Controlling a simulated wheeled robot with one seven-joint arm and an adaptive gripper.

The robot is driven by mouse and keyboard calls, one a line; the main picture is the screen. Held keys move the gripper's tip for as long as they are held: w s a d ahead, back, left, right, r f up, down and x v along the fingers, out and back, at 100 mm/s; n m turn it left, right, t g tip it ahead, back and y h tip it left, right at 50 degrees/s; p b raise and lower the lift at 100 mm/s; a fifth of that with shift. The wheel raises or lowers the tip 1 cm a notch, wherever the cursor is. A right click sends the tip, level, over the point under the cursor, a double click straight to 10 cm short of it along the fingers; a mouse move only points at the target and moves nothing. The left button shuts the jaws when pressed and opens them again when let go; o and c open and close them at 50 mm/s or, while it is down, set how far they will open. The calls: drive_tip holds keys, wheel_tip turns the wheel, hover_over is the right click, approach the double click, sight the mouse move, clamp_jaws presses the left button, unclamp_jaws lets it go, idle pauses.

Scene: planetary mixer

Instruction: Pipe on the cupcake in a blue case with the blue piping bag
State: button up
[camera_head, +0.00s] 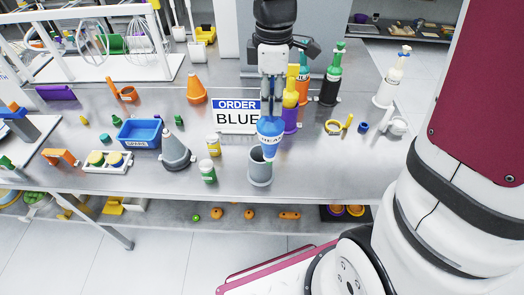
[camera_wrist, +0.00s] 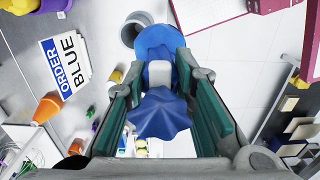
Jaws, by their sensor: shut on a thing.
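My gripper (camera_head: 272,98) is shut on the blue piping bag (camera_head: 270,130). The bag hangs tip down, its lower end at the mouth of a grey cup (camera_head: 260,175); I cannot tell how far inside the tip is. In the wrist view the blue bag (camera_wrist: 160,118) shows between the fingers of my gripper (camera_wrist: 160,80), with the grey cup (camera_wrist: 130,32) beyond it. A white tray (camera_head: 108,168) at the left holds small round items with yellow and green on them, perhaps cupcakes. I cannot make out a blue case.
An order sign (camera_head: 236,116) reading BLUE stands behind the bag. A blue bin (camera_head: 140,134), a grey cone (camera_head: 176,152) and small jars (camera_head: 208,171) stand to the left. Bottles (camera_head: 331,80) stand close at the right.

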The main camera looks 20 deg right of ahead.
drive_tip(key=shift+s, duration=0.5)
drive_tip(key=s, duration=0.8)
idle(1.4)
